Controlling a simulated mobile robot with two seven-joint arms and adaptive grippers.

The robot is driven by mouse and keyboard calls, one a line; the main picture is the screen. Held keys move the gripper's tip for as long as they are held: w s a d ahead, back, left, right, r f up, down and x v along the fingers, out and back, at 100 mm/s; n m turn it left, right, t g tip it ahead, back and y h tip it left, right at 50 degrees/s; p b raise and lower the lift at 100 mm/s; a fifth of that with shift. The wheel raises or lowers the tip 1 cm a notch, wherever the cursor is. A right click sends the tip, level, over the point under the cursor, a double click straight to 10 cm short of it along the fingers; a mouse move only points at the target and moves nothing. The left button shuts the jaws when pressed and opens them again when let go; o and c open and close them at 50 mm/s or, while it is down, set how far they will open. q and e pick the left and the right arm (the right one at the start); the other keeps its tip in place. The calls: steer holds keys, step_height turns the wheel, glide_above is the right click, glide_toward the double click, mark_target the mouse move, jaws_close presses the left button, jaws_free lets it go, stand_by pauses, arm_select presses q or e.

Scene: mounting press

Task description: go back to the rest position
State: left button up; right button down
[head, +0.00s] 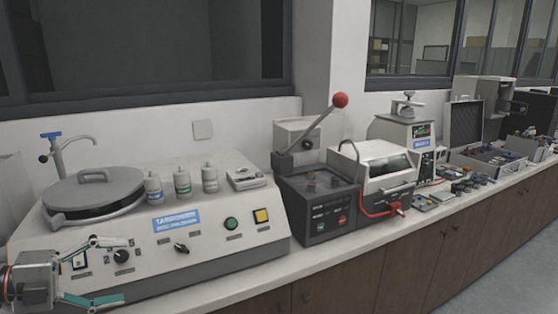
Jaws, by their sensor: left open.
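My left gripper (108,270) is at the lower left of the head view, in front of the polishing machine. Its two fingers are spread apart with nothing between them. One finger overlaps the machine's front panel near a black knob, and the other is lower down. Whether it touches the panel cannot be told. My right gripper is out of view. The mounting press (322,204) is a dark grey box in the middle of the counter. Its lever with a red ball (340,100) is tilted up to the right.
The cream polishing machine (215,245) has a round grey lid (93,190) and three small bottles (182,182) on top. A white machine (382,172) with a clear hood stands right of the press. Several small parts and an open case (466,122) crowd the counter (355,245) farther right.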

arm_select(q)
steer(key=s+d+f+n+t+y, duration=0.1)
steer(key=s+f+n+t+y, duration=0.15)
steer(key=f+n, duration=0.7)
steer(key=s+d+f+n+t+y, duration=0.1)
steer(key=f+n+t+y, duration=0.4)
steer(key=f, duration=0.7)
steer(key=s+d+f+n+g+y, duration=0.1)
steer(key=s+d+f+n+g, duration=0.4)
steer(key=s+d+f+n, duration=0.3)
steer(key=s+d+f, duration=0.4)
steer(key=d+f, duration=0.2)
steer(key=f, duration=0.2)
steer(key=shift+n+y, duration=0.35)
steer(key=shift+s+f, duration=0.1)
